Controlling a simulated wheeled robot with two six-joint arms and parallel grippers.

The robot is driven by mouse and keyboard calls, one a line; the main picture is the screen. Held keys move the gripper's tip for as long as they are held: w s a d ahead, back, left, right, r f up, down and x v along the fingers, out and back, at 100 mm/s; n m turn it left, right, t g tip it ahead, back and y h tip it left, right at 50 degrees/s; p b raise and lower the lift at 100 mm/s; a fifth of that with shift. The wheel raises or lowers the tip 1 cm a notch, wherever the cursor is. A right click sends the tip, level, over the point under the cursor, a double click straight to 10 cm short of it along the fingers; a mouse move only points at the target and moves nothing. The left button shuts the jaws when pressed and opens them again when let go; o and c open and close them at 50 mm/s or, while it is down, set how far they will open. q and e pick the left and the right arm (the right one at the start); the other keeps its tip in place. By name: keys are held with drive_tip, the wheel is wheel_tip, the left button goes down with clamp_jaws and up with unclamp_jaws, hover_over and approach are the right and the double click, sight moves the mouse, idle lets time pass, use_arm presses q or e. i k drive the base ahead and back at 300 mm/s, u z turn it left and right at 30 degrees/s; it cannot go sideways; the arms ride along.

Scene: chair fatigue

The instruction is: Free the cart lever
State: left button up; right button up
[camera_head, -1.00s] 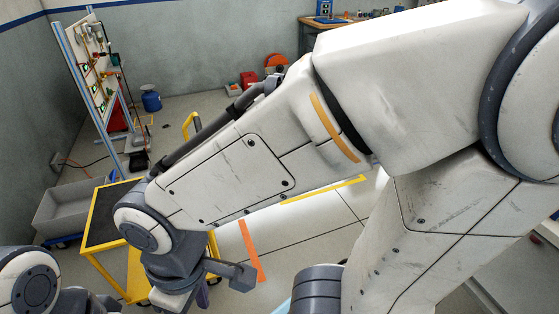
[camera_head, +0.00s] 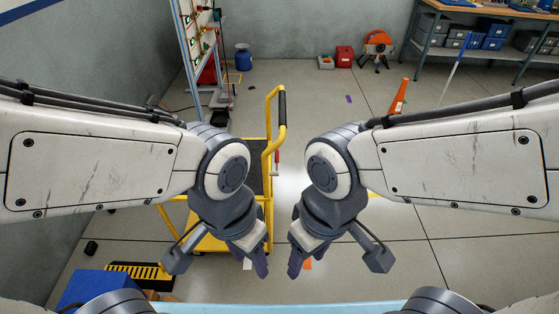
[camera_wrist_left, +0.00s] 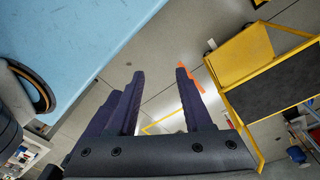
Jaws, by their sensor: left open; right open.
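The yellow cart (camera_head: 268,205) stands on the floor ahead, partly hidden behind my left arm. Its upright handle (camera_head: 282,108) has a black grip. A small red and grey part (camera_head: 277,162) shows beside the handle post; I cannot tell if it is the lever. The cart also shows at the right of the left wrist view (camera_wrist_left: 243,58), with a dark deck. My left gripper (camera_head: 256,264) is open and empty, pointing down in front of the cart; its spread fingers show in the left wrist view (camera_wrist_left: 158,95). My right gripper (camera_head: 299,264) hangs close beside it, open and empty.
A tool panel stand (camera_head: 190,65) and a blue canister (camera_head: 244,58) are at the back left. A blue box (camera_head: 95,287) lies front left. Floor right of the cart is mostly clear.

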sight(277, 161)
drive_tip(key=z, duration=0.55)
drive_tip(key=k, duration=0.65)
drive_tip(key=z, duration=0.9)
drive_tip(key=i, duration=1.35)
drive_tip(key=u, duration=0.95)
drive_tip(key=i, duration=0.5)
drive_tip(key=u, duration=0.55)
